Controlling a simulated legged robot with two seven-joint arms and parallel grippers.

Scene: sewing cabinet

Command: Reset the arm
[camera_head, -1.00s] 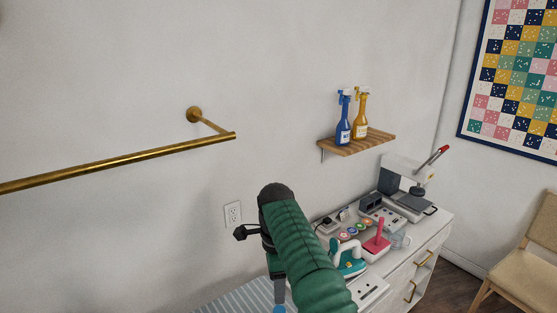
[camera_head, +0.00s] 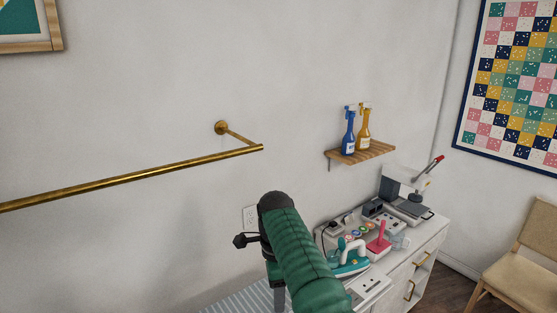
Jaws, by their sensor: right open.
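My right arm, in a green padded sleeve, rises from the bottom middle of the head view to a dark rounded joint. My right gripper (camera_head: 246,240) is the small dark part that sticks out left of this joint, in front of the wall. It is open, and I see nothing between its fingers. The arm hides part of the wall outlet and the left end of the cabinet top. My left gripper is not in view.
A brass rail (camera_head: 130,181) runs along the left wall. The white cabinet (camera_head: 400,272) at right carries a teal iron (camera_head: 350,259), a pink-handled tool (camera_head: 379,242) and a heat press (camera_head: 406,195). Spray bottles stand on a wooden shelf (camera_head: 360,154). A chair (camera_head: 520,275) stands far right.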

